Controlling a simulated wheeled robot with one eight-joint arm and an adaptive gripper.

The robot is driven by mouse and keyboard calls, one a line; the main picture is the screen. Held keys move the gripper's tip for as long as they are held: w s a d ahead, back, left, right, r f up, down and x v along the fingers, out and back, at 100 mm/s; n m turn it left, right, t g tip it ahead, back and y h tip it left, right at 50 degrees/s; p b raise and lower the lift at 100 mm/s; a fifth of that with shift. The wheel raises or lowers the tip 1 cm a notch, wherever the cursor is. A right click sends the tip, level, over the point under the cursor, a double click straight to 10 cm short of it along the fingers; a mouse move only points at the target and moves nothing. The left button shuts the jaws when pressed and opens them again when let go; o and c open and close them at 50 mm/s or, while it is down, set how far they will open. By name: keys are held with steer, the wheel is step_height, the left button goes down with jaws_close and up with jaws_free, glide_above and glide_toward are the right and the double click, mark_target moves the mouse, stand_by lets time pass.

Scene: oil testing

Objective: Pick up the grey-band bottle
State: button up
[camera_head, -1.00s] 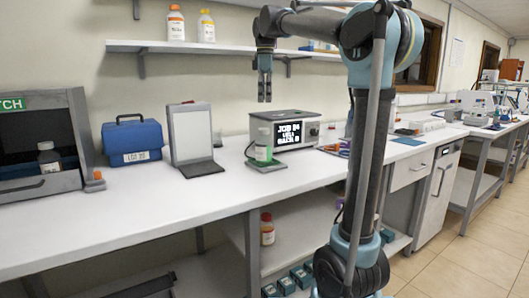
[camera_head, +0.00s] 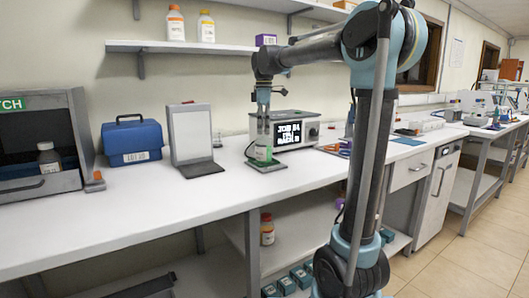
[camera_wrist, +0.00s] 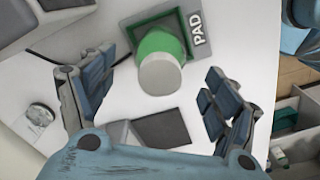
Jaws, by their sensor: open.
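A bottle with a green lower part and a pale cap (camera_head: 263,153) stands upright on a small pad (camera_head: 268,167) on the bench. In the wrist view its pale cap (camera_wrist: 160,74) and green body show, on a grey plate marked PAD (camera_wrist: 197,32). I cannot make out a grey band on it. My gripper (camera_head: 263,135) points down over this bottle. In the wrist view my open fingers (camera_wrist: 158,66) are spread to either side of the cap, with gaps on both sides.
A device with a lit screen (camera_head: 296,131) stands close behind the bottle. A white upright panel (camera_head: 191,134) on a dark base and a blue case (camera_head: 132,142) stand to the left. A shelf (camera_head: 205,48) holds bottles above. The bench front is clear.

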mark_target(264, 139)
steer(key=shift+w+f, duration=0.1)
steer(key=shift+f, duration=2.5)
steer(key=shift+c, duration=0.6)
steer(key=c, duration=1.5)
